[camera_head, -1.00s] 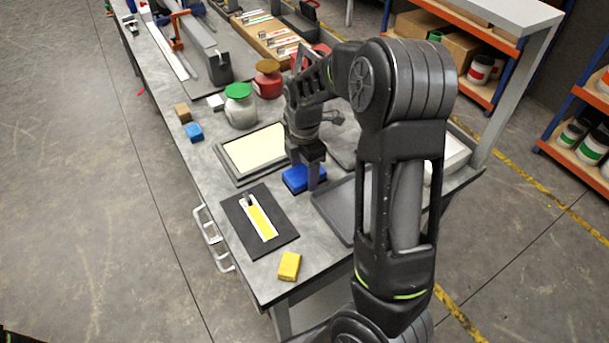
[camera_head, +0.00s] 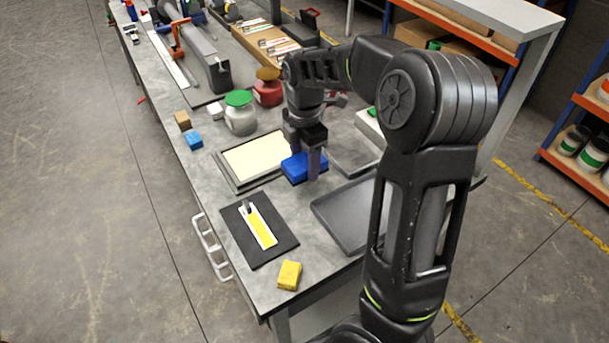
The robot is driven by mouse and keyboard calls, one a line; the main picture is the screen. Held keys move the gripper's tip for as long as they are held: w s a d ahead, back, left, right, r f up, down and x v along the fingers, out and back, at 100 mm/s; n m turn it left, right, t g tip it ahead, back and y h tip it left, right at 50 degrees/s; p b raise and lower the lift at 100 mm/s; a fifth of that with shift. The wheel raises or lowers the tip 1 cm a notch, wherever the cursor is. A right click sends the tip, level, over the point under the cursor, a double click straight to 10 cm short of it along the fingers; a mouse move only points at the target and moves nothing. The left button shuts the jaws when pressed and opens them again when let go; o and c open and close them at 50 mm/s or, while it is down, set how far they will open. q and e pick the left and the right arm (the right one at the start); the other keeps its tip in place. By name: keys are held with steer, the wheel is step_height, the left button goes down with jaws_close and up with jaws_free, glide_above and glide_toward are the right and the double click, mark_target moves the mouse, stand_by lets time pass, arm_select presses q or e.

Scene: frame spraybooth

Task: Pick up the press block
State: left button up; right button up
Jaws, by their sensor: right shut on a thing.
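The press block, a blue rectangular block (camera_head: 296,170), is in the head view just right of the cream-filled tray (camera_head: 257,158). My right gripper (camera_head: 304,164) points down, shut on the block with one finger on its near side. The block looks slightly above the bench, but the gap beneath it is hard to see. The gripper hides part of its top. My left gripper is not in view.
A dark mat (camera_head: 278,249) with a yellow-and-white strip lies in front, a yellow block (camera_head: 289,275) near the bench edge. An empty grey tray (camera_head: 347,211) is to the right. Green-lidded (camera_head: 240,118) and red (camera_head: 267,92) jars stand behind. Small blue (camera_head: 193,140) and brown blocks sit left.

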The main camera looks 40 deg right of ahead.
mark_target(305, 160)
step_height(305, 160, up, 3)
steer(key=shift+r, duration=0.2)
stand_by(0.5)
